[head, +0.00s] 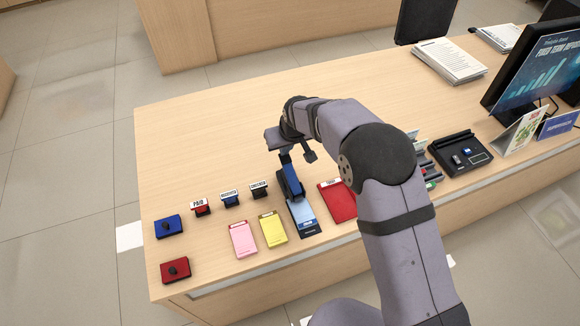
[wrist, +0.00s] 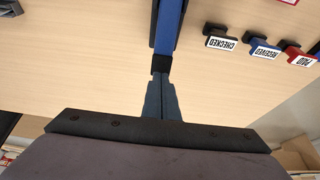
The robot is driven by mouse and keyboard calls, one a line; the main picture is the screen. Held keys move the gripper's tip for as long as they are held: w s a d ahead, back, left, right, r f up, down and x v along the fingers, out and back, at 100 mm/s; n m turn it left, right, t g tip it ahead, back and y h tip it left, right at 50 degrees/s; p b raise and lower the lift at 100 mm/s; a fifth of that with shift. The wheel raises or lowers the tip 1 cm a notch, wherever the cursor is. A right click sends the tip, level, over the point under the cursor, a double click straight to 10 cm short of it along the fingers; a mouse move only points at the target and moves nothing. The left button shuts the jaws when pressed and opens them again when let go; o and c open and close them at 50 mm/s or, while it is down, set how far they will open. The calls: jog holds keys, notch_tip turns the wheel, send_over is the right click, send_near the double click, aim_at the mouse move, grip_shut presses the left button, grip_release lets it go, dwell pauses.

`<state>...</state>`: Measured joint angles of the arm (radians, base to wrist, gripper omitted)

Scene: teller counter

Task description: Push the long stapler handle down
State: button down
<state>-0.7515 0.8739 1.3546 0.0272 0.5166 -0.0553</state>
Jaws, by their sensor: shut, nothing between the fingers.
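The long stapler (head: 290,183) stands near the front middle of the counter in the head view, with a dark blue handle and black parts. In the wrist view its blue handle (wrist: 169,25) runs down from the top edge to a black end (wrist: 161,64). My gripper (head: 285,157) is at the far end of the handle, fingers pointing down. In the wrist view the shut, empty fingers (wrist: 161,80) line up with the black handle end. Whether they touch it, I cannot tell. The stapler's lower body is partly hidden.
A light blue pad (head: 301,214) lies at the stapler's front, beside yellow (head: 272,229) and pink (head: 243,239) pads. Several stamps (head: 230,199) stand to the left. A red folder (head: 338,200) lies right, partly behind my arm. The counter's far left (head: 190,130) is clear.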

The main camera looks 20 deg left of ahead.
jog(key=shift+r+p, duration=1.2)
jog(key=shift+r, duration=0.95)
jog(key=s+d+f+g+h, duration=0.1)
jog(key=s+d+f, duration=0.1)
jog(key=s+d, duration=0.1)
jog(key=s+d+f+g+h, duration=0.1)
jog(key=s+d+f, duration=0.5)
jog(key=shift+s+d+g+h, duration=0.1)
jog(key=shift+s+g+h, duration=0.25)
jog(key=shift+g+h, duration=0.05)
jog(key=s+d+r+m+g+h, duration=0.1)
jog(key=s+d+r+m, duration=0.15)
jog(key=s+d, duration=0.4)
jog(key=s+d+r+m+g, duration=0.1)
jog(key=s+d+r, duration=0.25)
jog(key=d, duration=0.65)
jog(key=s+d+r+m+g+h, duration=0.1)
jog(key=s+d+r, duration=0.1)
jog(key=s+d, duration=0.55)
jog(key=w+d+r+m+t+y, duration=0.1)
jog(key=w+d+r+m, duration=0.3)
jog(key=d, duration=0.4)
jog(key=shift+w+d+r+t+y, duration=0.35)
jog(key=shift+w+r+t, duration=0.2)
jog(key=shift+t, duration=0.25)
jog(key=shift+m, duration=0.25)
